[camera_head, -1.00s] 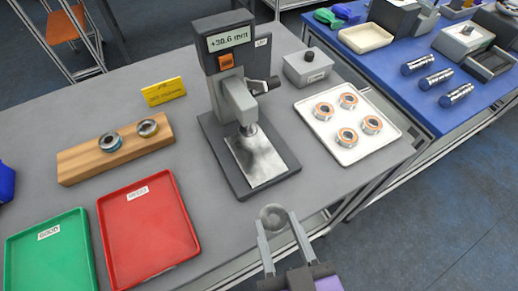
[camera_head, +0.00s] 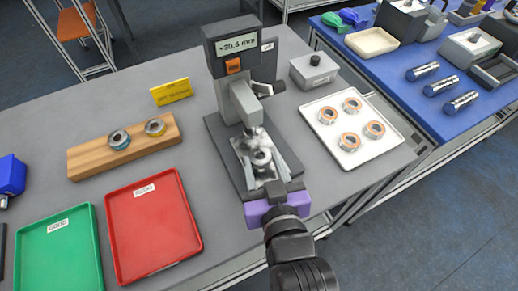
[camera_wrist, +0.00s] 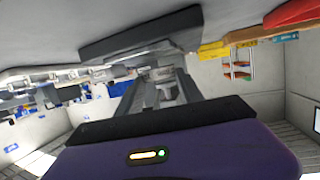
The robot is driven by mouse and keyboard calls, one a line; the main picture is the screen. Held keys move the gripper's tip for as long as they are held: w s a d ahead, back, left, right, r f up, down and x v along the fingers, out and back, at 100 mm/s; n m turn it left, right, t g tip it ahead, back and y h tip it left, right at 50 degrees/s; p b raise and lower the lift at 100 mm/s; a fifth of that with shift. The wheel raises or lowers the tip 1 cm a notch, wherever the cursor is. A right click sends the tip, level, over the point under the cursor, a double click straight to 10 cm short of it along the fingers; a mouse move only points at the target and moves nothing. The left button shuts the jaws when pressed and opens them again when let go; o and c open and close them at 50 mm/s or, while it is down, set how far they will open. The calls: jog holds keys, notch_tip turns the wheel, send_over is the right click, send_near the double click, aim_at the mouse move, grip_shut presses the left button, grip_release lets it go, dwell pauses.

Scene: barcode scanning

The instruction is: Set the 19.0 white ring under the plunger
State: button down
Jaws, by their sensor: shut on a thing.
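My gripper (camera_head: 260,155) is shut on a pale grey-white ring (camera_head: 261,158), holding it over the bright metal plate of the measuring stand (camera_head: 210,128). The ring is at or just in front of the plunger (camera_head: 250,131); whether it touches the plate or is centred under the plunger I cannot tell. The stand's display (camera_head: 237,45) appears to read 30.6 mm. In the wrist view, the stand's dark base (camera_wrist: 135,38) shows beyond my purple gripper body; the ring cannot be made out clearly there.
A wooden block (camera_head: 90,163) carries two rings, one blue, one yellowish. Red (camera_head: 150,240) and green (camera_head: 60,265) trays lie front left. A white tray (camera_head: 368,160) with several orange-marked rings and a grey box (camera_head: 314,70) stand right. A yellow sign (camera_head: 171,92) stands behind.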

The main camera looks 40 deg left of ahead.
aim_at(259, 150)
jog(key=w+a, duration=0.2)
jog(key=a, duration=0.1)
jog(key=shift+w+a+r+p, duration=0.15)
jog(key=shift+w+a+p, duration=0.05)
jog(key=shift+w+p, duration=0.1)
jog(key=shift+s+d+f, duration=0.1)
jog(key=shift+s+f, duration=0.1)
jog(key=shift+f, duration=0.65)
jog(key=shift+f, duration=0.15)
jog(key=c, duration=0.7)
grip_release()
jog(key=shift+c, duration=0.2)
jog(key=v, duration=1.2)
jog(key=shift+b, duration=0.4)
